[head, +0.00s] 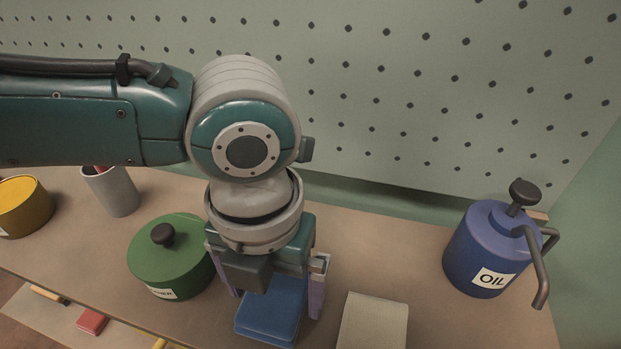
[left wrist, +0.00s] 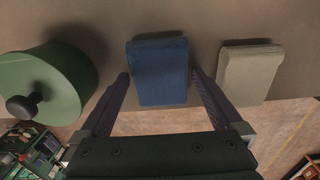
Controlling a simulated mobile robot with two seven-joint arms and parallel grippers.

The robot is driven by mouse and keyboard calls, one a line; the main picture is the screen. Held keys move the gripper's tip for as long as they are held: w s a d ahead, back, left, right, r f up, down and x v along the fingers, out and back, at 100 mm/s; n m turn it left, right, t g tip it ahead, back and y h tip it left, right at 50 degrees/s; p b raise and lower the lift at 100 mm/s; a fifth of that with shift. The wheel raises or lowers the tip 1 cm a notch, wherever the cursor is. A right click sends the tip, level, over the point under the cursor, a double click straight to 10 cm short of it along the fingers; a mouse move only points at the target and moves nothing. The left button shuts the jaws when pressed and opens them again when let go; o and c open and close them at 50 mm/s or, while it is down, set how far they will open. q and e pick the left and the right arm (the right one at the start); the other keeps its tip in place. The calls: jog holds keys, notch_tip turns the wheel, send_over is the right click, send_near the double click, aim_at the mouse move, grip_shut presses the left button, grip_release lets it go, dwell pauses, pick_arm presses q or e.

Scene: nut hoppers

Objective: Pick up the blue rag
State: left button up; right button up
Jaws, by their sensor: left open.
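The blue rag (head: 272,312) is a folded blue block lying on the bench, near its front edge. In the left wrist view the blue rag (left wrist: 160,72) lies between the fingertips of my left gripper (left wrist: 160,82), with a gap on each side. In the head view my left gripper (head: 272,300) points down above the rag, its fingers open on either side. It partly hides the back of the rag. My right gripper is not in view.
A green lidded pot (head: 165,262) stands close on the left, a beige folded rag (head: 373,322) on the right. A blue oil can (head: 484,252) is far right. A grey cup (head: 112,190) and yellow container (head: 24,205) stand far left. A pegboard (head: 400,90) rises behind.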

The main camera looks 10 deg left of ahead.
aim_at(274, 294)
pick_arm(q)
jog(key=shift+c, duration=0.2)
jog(key=c, duration=1.1)
jog(key=shift+r, duration=0.1)
notch_tip(274, 294, up, 20)
jog(key=p, duration=0.1)
